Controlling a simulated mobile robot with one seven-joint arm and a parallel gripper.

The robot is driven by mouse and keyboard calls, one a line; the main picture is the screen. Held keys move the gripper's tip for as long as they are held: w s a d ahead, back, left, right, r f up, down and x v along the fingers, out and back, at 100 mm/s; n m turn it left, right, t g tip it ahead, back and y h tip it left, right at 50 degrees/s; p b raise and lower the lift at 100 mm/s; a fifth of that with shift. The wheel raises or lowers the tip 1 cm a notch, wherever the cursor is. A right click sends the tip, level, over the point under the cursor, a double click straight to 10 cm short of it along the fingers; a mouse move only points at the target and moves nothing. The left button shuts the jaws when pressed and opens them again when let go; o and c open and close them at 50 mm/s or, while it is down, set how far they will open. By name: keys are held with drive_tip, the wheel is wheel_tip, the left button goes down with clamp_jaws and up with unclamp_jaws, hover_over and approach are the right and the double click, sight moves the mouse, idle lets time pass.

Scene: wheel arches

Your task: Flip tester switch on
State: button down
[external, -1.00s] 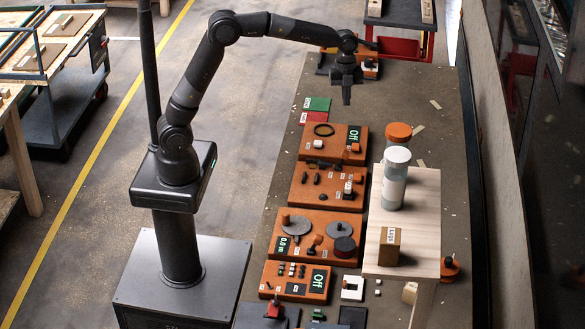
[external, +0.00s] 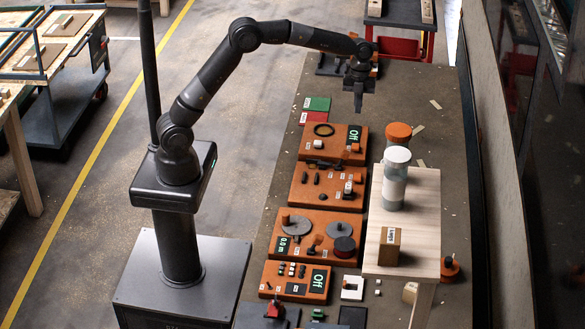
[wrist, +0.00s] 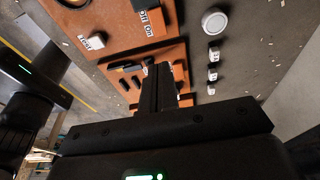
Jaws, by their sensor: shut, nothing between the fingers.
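Two orange boards carry a display reading "Off": the far board (external: 310,150) and the nearest board (external: 270,292). I cannot tell for certain which is the tester. On the far board, an orange part (external: 355,147) sits just below the display (external: 354,135); an "Off On" label (wrist: 147,20) shows beside such a part in the wrist view. My gripper (external: 358,108) is shut and empty, pointing down in the air beyond the far board. In the wrist view its fingers (wrist: 166,85) hide part of the boards.
The far board also holds a black ring (external: 324,129) and a white block (external: 319,144). Green (external: 317,103) and red pads lie left of my gripper. A wooden stand (external: 425,205) with a white-lidded jar (external: 395,185) is at right. The bench right of my gripper is mostly clear.

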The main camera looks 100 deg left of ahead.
sight(355, 148)
drive_tip(key=x, duration=1.3)
drive_tip(key=shift+f, duration=0.1)
drive_tip(key=shift+d+f+y, duration=0.25)
drive_tip(key=shift+d+y, duration=0.05)
drive_tip(key=shift+y, duration=0.1)
drive_tip(key=shift+a, duration=0.2)
drive_tip(key=shift+a+r, duration=0.15)
drive_tip(key=shift+a, duration=0.6)
